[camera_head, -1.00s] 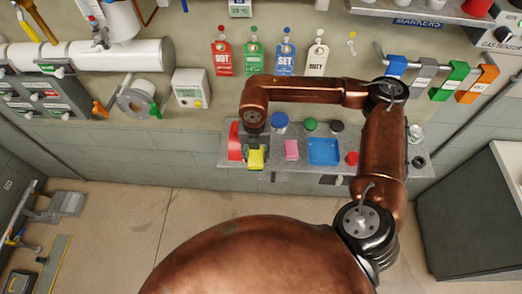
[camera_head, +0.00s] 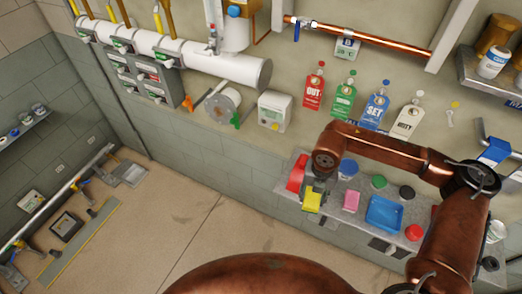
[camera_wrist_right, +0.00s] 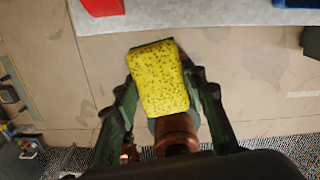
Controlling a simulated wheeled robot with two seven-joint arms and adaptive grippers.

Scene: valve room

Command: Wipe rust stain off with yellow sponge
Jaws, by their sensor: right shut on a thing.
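A yellow sponge (camera_head: 312,200) is in my right gripper (camera_head: 318,184), at the front left edge of the grey shelf. In the right wrist view the speckled sponge (camera_wrist_right: 159,78) sits between the two dark fingers (camera_wrist_right: 163,108), which are shut on its sides. There it shows mostly over the floor, with the shelf edge beyond it. I cannot make out a rust stain in either view. My left gripper is not in view.
The grey shelf (camera_head: 287,190) holds a red item (camera_head: 298,172), a pink block (camera_head: 351,201), a blue tray (camera_head: 384,213) and several lids. Tags hang above it. A white pipe (camera_head: 235,68), valves and a white box (camera_head: 274,112) are on the wall to the left. The floor (camera_head: 180,215) is open.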

